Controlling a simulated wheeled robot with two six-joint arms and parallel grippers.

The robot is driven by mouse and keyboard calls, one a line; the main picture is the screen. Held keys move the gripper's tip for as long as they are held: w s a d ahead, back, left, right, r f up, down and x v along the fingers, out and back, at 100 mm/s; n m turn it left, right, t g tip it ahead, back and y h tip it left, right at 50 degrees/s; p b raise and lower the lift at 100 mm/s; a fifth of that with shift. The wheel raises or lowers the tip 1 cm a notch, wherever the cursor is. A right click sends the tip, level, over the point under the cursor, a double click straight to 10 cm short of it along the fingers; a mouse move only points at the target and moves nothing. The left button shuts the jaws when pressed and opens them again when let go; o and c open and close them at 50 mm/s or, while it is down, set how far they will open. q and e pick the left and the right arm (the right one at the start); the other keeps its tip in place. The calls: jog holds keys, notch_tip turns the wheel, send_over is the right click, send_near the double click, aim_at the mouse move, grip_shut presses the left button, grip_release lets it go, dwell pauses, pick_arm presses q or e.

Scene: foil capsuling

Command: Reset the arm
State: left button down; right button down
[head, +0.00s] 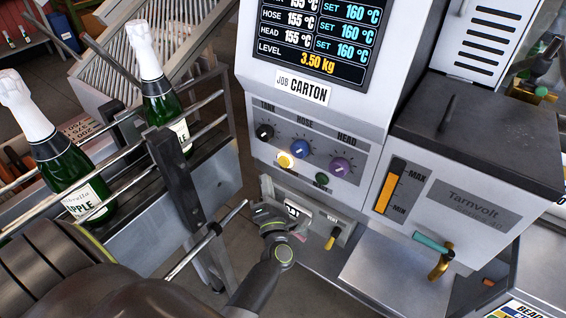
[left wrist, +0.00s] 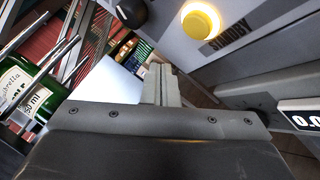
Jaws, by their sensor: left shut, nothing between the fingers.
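My left arm comes in from the lower left in the head view. Its gripper (head: 290,228) is in front of the grey machine's (head: 262,178) lower panel, below the knobs, and its fingertips are hard to make out there. In the left wrist view the fingers of the left gripper (left wrist: 160,82) are together and empty. A lit yellow button (head: 285,160) is above the gripper and apart from it; it also shows in the wrist view (left wrist: 201,22). My right gripper is not in view.
Two green bottles with white foil tops, one nearer (head: 68,165) and one farther (head: 165,105), stand behind metal rails on the left. A teal-handled tap (head: 433,243) is at lower right.

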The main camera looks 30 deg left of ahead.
pick_arm(q)
jog(key=shift+s, duration=0.1)
dwell(0.4)
jog(key=s+d+f+m+g+h, duration=0.1)
jog(key=s+d+f+m+h, duration=0.2)
jog(key=f+m, duration=0.55)
jog(key=s+f+m+g+h, duration=0.1)
jog(key=s+f+m+h, duration=0.35)
jog(key=f, duration=0.65)
jog(key=s+d+f+m+g+h, duration=0.15)
jog(key=f+m+h, duration=0.25)
jog(key=f+m, duration=0.4)
jog(key=s+a+f+m+g, duration=0.1)
jog(key=s+f+m+g, duration=0.2)
jog(key=s+f, duration=0.3)
jog(key=s+a+f+m+g, duration=0.1)
jog(key=s+f+m+g, duration=0.3)
jog(key=s, duration=1.2)
jog(key=s+a+f+m+g, duration=0.1)
jog(key=s+f+m+g, duration=0.3)
jog(key=s+f, duration=0.4)
jog(key=s, duration=0.3)
jog(key=shift+f+h, duration=0.2)
jog(key=shift+h, duration=0.15)
jog(key=shift+s, duration=0.1)
